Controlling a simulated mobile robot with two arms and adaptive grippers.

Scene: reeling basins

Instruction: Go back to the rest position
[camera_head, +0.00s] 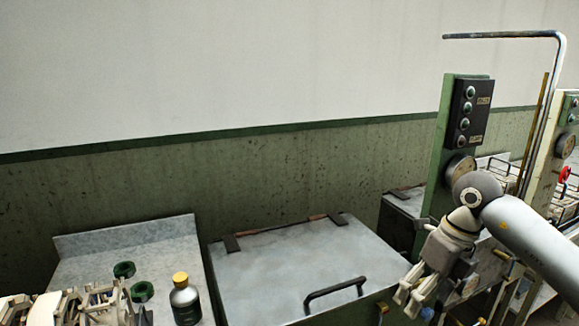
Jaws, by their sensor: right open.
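My right gripper (410,299) hangs at the end of my grey right arm at the lower right. Its fingers point down and to the left, and it is open with nothing between them. It shows just right of the front corner of a grey-lidded basin (290,270), in front of the machinery. I cannot tell its exact distance from the lid.
A grey counter (130,245) at left holds a dark bottle with a yellow cap (185,300) and two green rings (124,269). Pale jumbled parts (85,305) fill the lower left. The lid has a black handle (335,293). A green control post (450,130) stands behind my arm.

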